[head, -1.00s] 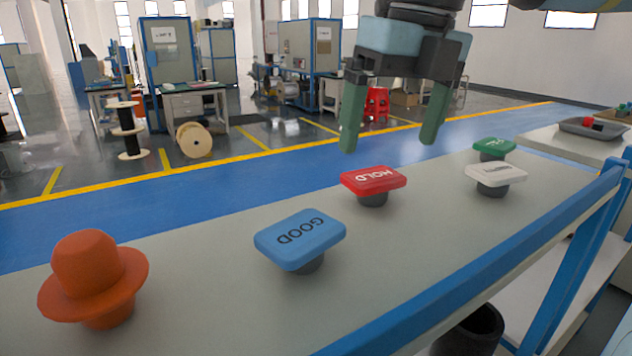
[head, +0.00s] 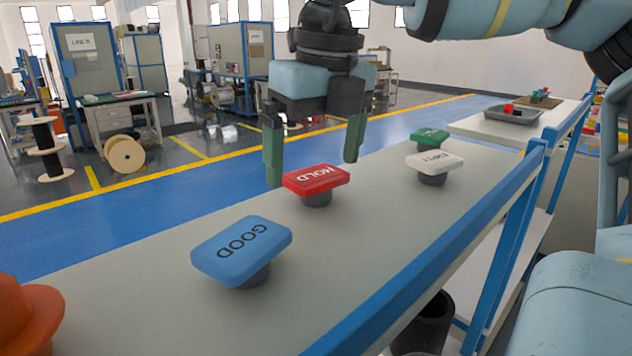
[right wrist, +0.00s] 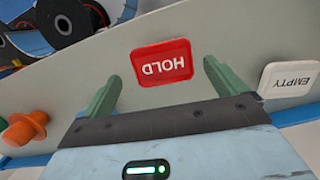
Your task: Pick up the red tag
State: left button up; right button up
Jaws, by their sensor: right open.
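The red tag (head: 316,180), marked HOLD, sits on a dark round base on the grey table. It also shows in the right wrist view (right wrist: 161,63), between and beyond the fingertips. My right gripper (head: 313,172) points down with its two green fingers apart, one at each side of the tag in the picture. In the right wrist view the gripper (right wrist: 160,82) is open and empty, with no finger touching the tag. My left gripper is in neither view.
A blue GOOD tag (head: 242,251) stands nearer, a white EMPTY tag (head: 434,162) and a green tag (head: 429,138) stand farther right. An orange hat-shaped object (head: 26,318) is at the left front. A blue rail (head: 440,238) edges the table. A grey tray (head: 512,115) lies beyond.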

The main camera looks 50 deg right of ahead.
aim_at(316, 175)
jog(key=f, duration=0.3)
jog(key=shift+w+d+f, duration=0.3)
jog(key=shift+w, duration=0.1)
jog(key=c, duration=1.1)
